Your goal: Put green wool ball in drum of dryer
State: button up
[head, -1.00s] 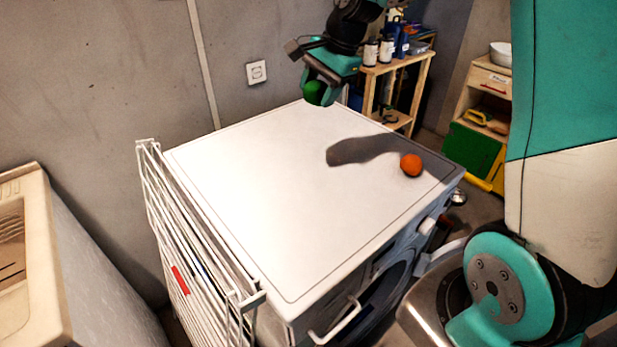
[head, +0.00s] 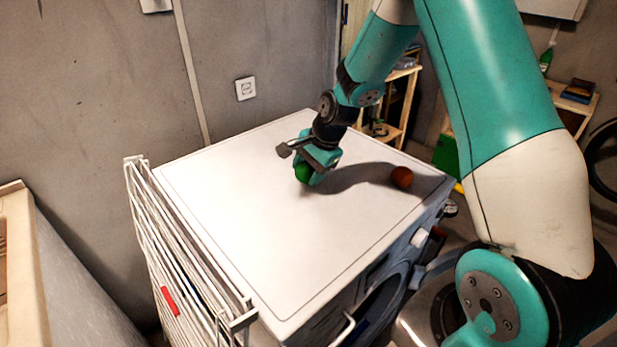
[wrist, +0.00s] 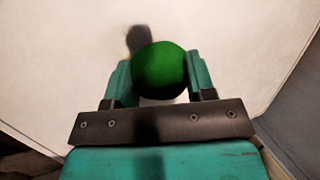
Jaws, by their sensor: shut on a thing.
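The green wool ball (head: 302,173) is between the fingers of my gripper (head: 309,175), over the white top of the dryer (head: 235,235). The wrist view shows the ball (wrist: 160,70) with a finger on each side, gripped by my gripper (wrist: 160,78). Whether the ball touches the top or hangs just above it, I cannot tell. The dryer's round front opening (head: 380,306) shows at the lower right; the inside of the drum is mostly hidden from this angle.
A white wire rack (head: 185,255) stands along the dryer's left side. A beige machine (head: 25,260) is at far left. A wooden shelf (head: 403,73) stands behind.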

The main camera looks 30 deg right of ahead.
jog(key=shift+f, duration=1.2)
jog(key=shift+f, duration=0.15)
jog(key=o, duration=0.6)
jog(key=shift+o, duration=0.2)
